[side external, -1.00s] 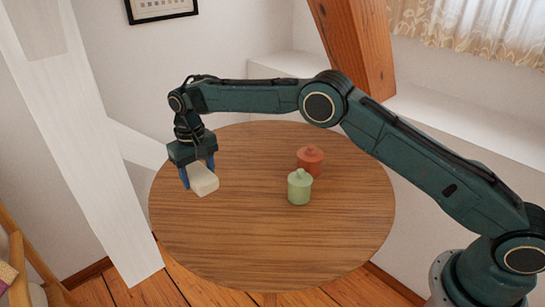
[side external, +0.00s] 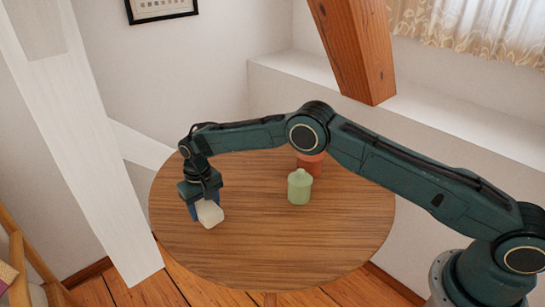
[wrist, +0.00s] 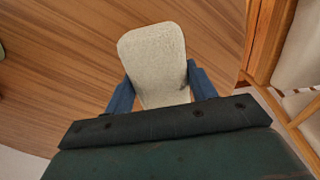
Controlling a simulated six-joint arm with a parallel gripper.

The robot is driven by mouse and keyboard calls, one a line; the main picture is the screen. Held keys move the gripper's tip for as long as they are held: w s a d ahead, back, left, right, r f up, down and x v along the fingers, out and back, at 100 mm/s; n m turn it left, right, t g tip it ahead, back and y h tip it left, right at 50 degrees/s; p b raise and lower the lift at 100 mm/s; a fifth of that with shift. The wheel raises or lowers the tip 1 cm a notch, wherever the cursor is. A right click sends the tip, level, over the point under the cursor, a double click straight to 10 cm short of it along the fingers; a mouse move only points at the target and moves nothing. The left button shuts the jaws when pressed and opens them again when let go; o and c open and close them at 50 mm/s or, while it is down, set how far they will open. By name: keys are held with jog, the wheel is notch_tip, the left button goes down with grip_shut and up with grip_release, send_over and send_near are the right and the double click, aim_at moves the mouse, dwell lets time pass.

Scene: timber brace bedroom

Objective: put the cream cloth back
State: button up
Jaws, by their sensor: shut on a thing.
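The cream cloth (side external: 210,213) is a small folded block at the left part of the round wooden table (side external: 270,250). My gripper (side external: 198,209) is shut on it, with a blue finger on each side. In the wrist view the cream cloth (wrist: 155,62) sticks out between the blue fingers of my gripper (wrist: 161,88). The cloth is low over the table top; I cannot tell whether it touches the wood.
A green lidded jar (side external: 300,188) stands right of the table's middle. A red-orange lidded jar (side external: 311,165) stands behind it, partly hidden by my arm. A white timber brace (side external: 95,150) rises left of the table. The front of the table is clear.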

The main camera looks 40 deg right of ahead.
aim_at(205, 204)
jog(key=shift+f, duration=2.05)
jog(key=shift+f, duration=0.1)
jog(key=o, duration=1)
jog(key=shift+c, duration=0.2)
notch_tip(205, 204, up, 12)
jog(key=shift+r, duration=0.15)
jog(key=shift+r, duration=0.1)
